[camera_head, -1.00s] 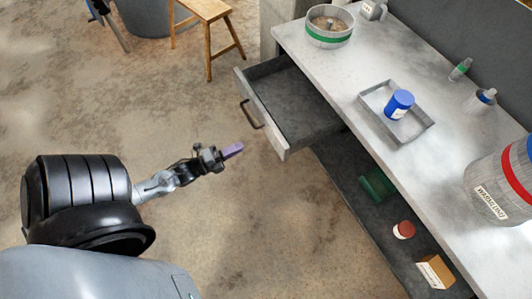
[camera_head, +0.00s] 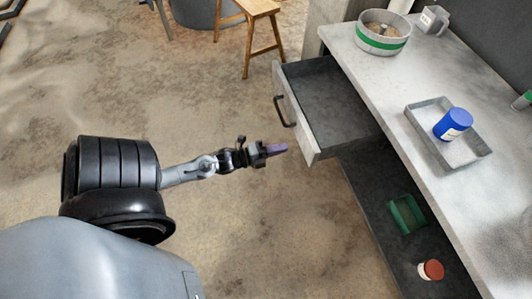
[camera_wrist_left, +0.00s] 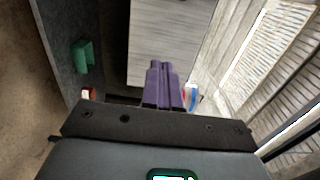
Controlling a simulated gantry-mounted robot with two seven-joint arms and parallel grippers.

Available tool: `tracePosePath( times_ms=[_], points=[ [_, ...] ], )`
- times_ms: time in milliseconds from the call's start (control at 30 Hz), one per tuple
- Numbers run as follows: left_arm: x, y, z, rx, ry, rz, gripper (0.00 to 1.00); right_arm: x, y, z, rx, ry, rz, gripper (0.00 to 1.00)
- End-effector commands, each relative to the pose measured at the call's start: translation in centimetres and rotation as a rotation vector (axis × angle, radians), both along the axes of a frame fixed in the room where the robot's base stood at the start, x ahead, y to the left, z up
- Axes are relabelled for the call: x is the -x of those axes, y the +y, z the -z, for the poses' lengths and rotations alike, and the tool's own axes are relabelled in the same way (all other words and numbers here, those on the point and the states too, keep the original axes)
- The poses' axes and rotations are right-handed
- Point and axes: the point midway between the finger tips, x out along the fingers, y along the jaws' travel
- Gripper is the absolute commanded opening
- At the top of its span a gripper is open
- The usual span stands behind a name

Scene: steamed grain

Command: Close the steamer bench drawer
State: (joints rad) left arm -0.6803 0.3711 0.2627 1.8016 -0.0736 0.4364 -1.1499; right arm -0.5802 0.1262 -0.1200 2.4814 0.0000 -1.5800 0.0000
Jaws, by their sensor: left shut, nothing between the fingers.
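The steamer bench drawer (camera_head: 324,102) is pulled out from under the bench top and looks empty inside. Its pale front panel (camera_head: 297,118) carries a dark bar handle (camera_head: 281,111). My left gripper (camera_head: 284,148) is shut and empty, with purple fingertips. In the head view it is just left of the near end of the drawer front, with a small gap showing. In the left wrist view the shut fingers (camera_wrist_left: 164,85) point toward a pale grey panel, which seems to be the drawer front. My right gripper is not in view.
A lower shelf holds a green container (camera_head: 407,214) and a red-lidded jar (camera_head: 431,269). A wooden stool (camera_head: 261,9) stands beyond the drawer. Floor left of the drawer is clear.

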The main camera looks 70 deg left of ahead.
Motion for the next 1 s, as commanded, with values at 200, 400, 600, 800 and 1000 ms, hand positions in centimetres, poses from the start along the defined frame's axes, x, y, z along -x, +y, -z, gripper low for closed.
tracePosePath(
  times_ms=[200, 400, 600, 800, 1000],
  points=[
    [-3.4, -0.3, 0.2, -0.001, -0.002, 0.0, 0.0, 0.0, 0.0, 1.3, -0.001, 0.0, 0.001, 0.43],
    [-5.1, -0.5, 0.1, -0.001, -0.001, 0.0, 0.0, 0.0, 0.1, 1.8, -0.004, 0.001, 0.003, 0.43],
    [-5.5, -0.5, 0.0, -0.001, 0.001, 0.001, 0.0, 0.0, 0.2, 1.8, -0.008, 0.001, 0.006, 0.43],
    [-5.5, -0.5, 0.0, -0.001, 0.001, 0.0, 0.0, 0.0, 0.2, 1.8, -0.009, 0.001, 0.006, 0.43],
    [-5.8, -0.5, 0.0, -0.001, 0.0, -0.001, 0.0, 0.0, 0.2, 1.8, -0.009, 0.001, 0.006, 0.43]
  ],
)
